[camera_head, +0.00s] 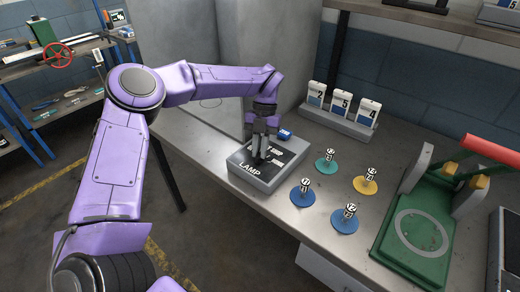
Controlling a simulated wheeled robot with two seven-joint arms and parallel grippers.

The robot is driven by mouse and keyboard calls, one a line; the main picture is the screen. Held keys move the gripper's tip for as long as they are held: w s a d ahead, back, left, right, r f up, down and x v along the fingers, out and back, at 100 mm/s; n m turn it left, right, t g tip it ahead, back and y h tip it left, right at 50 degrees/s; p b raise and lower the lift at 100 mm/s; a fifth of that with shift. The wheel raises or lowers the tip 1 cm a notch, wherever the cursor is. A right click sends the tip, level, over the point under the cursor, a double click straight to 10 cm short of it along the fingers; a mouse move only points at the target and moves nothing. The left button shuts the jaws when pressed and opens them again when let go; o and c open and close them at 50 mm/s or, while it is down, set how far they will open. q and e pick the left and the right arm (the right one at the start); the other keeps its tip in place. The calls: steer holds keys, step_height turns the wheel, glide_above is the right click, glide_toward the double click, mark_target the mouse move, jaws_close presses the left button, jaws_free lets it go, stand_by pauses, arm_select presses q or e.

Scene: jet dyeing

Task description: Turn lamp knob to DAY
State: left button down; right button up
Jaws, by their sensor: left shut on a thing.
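The lamp box (262,185) is a grey box with a dark top and the word LAMP on its front edge. It sits on the metal bench by a tall grey panel. My left gripper (259,158) points down onto the top of the box and is shut on the lamp knob. The fingers hide the knob and part of the markings, so its setting cannot be read. My right gripper is not in view.
Several coloured discs with small posts, such as the yellow disc (365,186), stand right of the box. Behind them is a rack of numbered cards (341,105). A green press (415,235) with a red handle stands at right.

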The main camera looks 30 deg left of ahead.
arm_select(q)
steer(key=c, duration=1.1)
jaws_free()
steer(key=shift+w+r, duration=0.25)
steer(key=shift+r, duration=0.1)
steer(key=v, duration=0.9)
steer(key=shift+w+r, duration=0.1)
steer(key=shift+r, duration=0.25)
steer(key=shift+a, duration=0.1)
